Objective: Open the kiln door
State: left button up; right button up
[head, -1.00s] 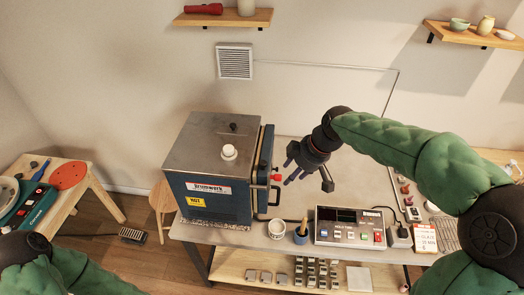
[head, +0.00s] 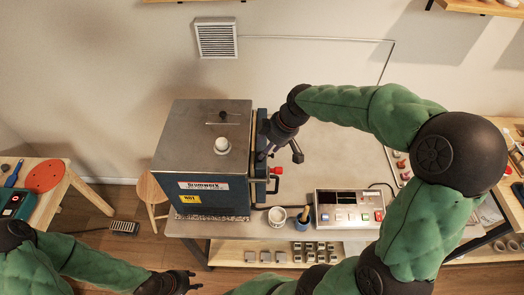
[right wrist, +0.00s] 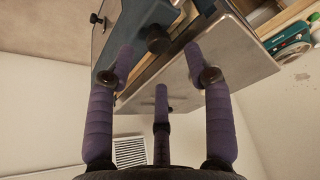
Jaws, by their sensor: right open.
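The kiln (head: 200,160) is a blue box with a grey metal top, standing on the left of the bench. Its blue door (head: 260,160) is on its right side, with a dark handle (head: 271,186) and a red latch (head: 277,170). My right gripper (head: 268,150) is open at the door's upper edge. In the right wrist view the gripper's spread fingers (right wrist: 160,70) point at the door's top edge and a dark knob (right wrist: 158,40). A tan strip shows between door and body; I cannot tell how far they are apart.
A control box (head: 349,210), a white cup (head: 277,217) and a blue pot with a tool (head: 300,224) stand right of the kiln. A wooden stool (head: 151,190) is at its left. My right arm passes over the bench's right part.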

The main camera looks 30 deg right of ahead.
jog(key=shift+x, duration=2.35)
jog(key=shift+d, duration=0.1)
grip_shut()
